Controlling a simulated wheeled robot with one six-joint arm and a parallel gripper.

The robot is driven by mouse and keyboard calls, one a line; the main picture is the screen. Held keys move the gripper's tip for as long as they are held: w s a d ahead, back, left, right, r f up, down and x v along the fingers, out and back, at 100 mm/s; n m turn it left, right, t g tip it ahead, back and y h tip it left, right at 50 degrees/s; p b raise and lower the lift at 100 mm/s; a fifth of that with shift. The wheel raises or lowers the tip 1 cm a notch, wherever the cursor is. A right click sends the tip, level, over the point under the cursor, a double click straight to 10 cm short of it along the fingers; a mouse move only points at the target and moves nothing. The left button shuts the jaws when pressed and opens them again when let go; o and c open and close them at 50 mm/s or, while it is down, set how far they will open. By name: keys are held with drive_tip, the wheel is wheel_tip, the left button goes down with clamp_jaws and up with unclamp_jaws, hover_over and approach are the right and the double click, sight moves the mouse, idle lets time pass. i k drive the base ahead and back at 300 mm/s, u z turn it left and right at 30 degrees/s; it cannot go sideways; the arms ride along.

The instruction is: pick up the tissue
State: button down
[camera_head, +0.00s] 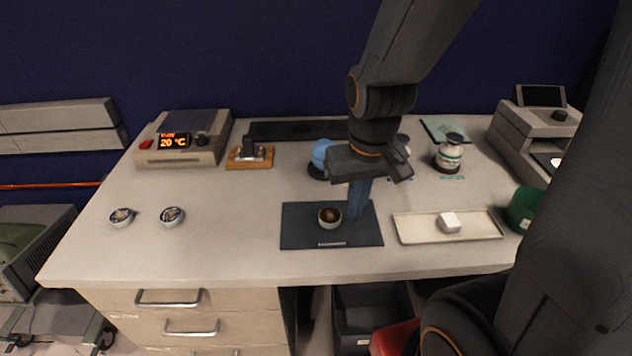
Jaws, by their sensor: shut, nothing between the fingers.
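A small white block-like piece (449,222), which looks like the tissue, sits on a shallow cream tray (411,228) at the right front of the bench. My gripper (356,212) points down over the dark blue mat (300,235), to the left of the tray. Its fingers are together and empty. They are apart from the white piece. A small round cup (329,217) with brown contents stands on the mat just left of the fingertips. My gripper partly hides a blue round object (322,155) and another item behind it.
Two small round dishes (172,216) sit at the left front. A heater-like device (183,140) reading 20 °C, a wooden stand (250,157), a white-and-black jar (449,153), a green container (522,210) and a grey machine (535,135) stand around. The front left bench is mostly clear.

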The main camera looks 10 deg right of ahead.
sight(448, 223)
drive_tip(key=z, duration=0.05)
drive_tip(key=k, duration=1)
drive_tip(key=z, duration=0.55)
drive_tip(key=i, duration=0.9)
drive_tip(key=u, duration=0.25)
